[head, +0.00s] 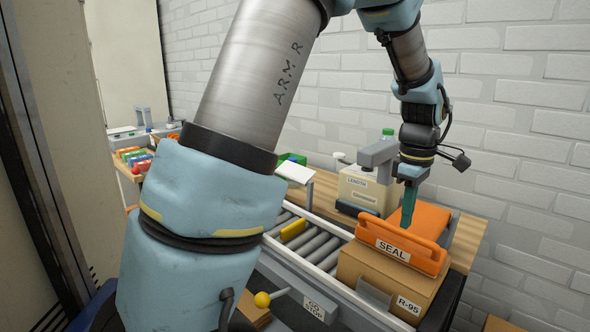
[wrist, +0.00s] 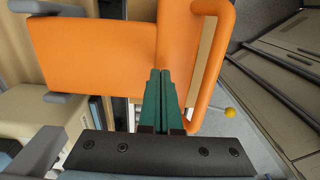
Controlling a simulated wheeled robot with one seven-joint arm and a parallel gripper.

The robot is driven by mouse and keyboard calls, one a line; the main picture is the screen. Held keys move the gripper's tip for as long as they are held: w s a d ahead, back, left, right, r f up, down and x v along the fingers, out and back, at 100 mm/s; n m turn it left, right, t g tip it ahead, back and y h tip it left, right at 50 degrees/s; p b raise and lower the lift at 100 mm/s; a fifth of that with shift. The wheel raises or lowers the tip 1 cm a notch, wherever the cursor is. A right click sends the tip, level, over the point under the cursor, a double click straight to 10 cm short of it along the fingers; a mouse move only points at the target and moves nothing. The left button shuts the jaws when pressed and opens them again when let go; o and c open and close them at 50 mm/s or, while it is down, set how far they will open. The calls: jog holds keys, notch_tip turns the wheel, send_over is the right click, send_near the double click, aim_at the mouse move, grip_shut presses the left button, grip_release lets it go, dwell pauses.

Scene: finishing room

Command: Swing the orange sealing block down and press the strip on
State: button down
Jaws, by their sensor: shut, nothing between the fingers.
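The orange sealing block (head: 432,222), labelled SEAL, lies low over the top of a cardboard box (head: 372,269) marked R-95. Its front bar faces me. In the wrist view the block (wrist: 95,50) fills the upper left, with its rounded bar (wrist: 212,75) to the right. My gripper (head: 407,224) points down with green fingers shut and empty, at the block's top just behind the front bar. In the wrist view the closed fingertips (wrist: 160,72) overlap the block's orange edge; I cannot tell whether they touch. I cannot make out the strip.
A roller conveyor (head: 315,245) runs left of the box, with a yellow piece (head: 293,230) on it. A lever with a yellow knob (head: 262,299) stands by a GO/STOP panel (head: 316,308). A beige LENGTH machine (head: 366,188) stands behind. A brick wall closes the back.

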notch_tip(320, 180, up, 6)
jog(key=p, duration=0.4)
jog(key=shift+f, duration=0.15)
jog(key=shift+a, duration=0.1)
jog(key=a, duration=0.2)
jog(key=w+a+m, duration=0.1)
jog(key=a, duration=0.2)
jog(key=w+a+f+m, duration=0.1)
jog(key=a, duration=0.1)
jog(key=shift+a, duration=0.3)
jog(key=s+a+f+m, duration=0.1)
jog(key=s+a+m, duration=0.1)
jog(key=a, duration=0.5)
jog(key=s+a+f+m+t, duration=0.1)
jog(key=s+a+m, duration=0.1)
jog(key=a, duration=0.6)
jog(key=s+a+f+m, duration=0.1)
jog(key=s+a+m, duration=0.1)
jog(key=a+m, duration=0.2)
jog(key=a, duration=0.3)
jog(key=shift+a+f+m+t, duration=0.2)
jog(key=shift+f+m+t, duration=0.1)
jog(key=c, duration=1.5)
grip_release()
